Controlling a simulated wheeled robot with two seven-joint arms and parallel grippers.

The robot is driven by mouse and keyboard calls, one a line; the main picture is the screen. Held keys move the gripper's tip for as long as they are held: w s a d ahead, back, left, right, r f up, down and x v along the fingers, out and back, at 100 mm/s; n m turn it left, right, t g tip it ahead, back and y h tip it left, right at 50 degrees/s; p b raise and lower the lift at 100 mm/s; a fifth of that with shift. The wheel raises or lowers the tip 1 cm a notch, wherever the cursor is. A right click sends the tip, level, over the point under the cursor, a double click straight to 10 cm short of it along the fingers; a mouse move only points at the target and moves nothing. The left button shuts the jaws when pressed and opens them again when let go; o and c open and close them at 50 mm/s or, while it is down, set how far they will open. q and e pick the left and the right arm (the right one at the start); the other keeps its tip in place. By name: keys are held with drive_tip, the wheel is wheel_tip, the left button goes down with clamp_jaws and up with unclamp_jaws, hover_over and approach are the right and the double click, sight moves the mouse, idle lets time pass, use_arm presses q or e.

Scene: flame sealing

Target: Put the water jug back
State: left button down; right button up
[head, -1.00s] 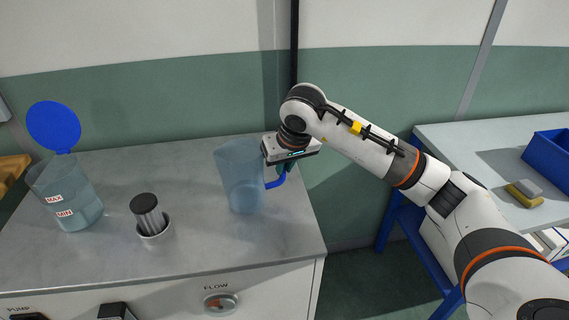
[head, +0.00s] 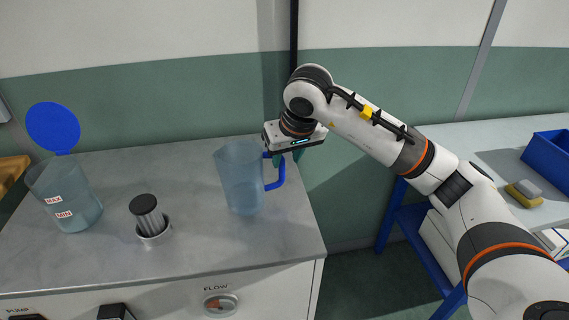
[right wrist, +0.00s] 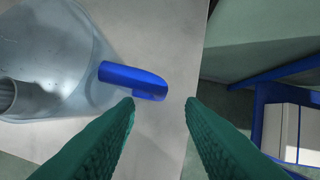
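The water jug (head: 240,180) is a clear bluish pitcher with a blue handle (head: 277,172). It stands upright on the grey counter near its right edge. My right gripper (head: 288,158) is just behind and above the handle. In the right wrist view the two green fingers (right wrist: 160,103) are spread apart with nothing between them. The blue handle (right wrist: 135,78) lies just beyond the fingertips, free of them, with the jug (right wrist: 55,60) to the left. My left gripper is not in view.
A clear tank (head: 66,190) with MAX and MIN labels and a raised blue lid (head: 53,127) stands at the left, with water in it. A black-capped metal cylinder (head: 148,215) tilts in a round socket. A side table with a blue bin (head: 549,158) and sponge (head: 523,195) is at right.

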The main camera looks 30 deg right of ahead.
drive_tip(key=v, duration=0.8)
drive_tip(key=shift+f, duration=0.1)
